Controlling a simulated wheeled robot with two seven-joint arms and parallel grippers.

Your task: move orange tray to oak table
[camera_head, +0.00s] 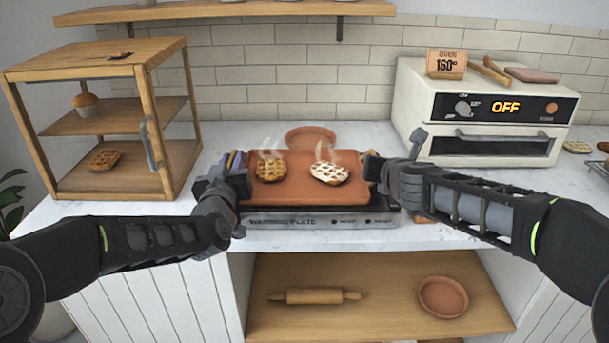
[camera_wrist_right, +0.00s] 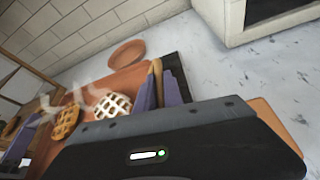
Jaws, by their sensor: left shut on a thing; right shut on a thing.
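The orange tray (camera_head: 300,188) is at the warming plate (camera_head: 320,220) on the white counter; I cannot tell whether it rests on the plate or is just above it. It carries a golden lattice waffle or pie (camera_head: 271,171) and a pale lattice pie (camera_head: 329,173), both steaming. My left gripper (camera_head: 232,172) is shut on the tray's left side. My right gripper (camera_head: 374,174) is shut on its right side. The right wrist view shows the tray (camera_wrist_right: 128,76) beside the purple-padded fingers of the right gripper (camera_wrist_right: 160,88). I cannot identify an oak table.
A wooden display case (camera_head: 115,120) stands at the left. A round terracotta dish (camera_head: 311,136) sits behind the tray. A wooden shelf (camera_head: 370,275) below holds a rolling pin (camera_head: 314,297) and a terracotta bowl (camera_head: 443,297).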

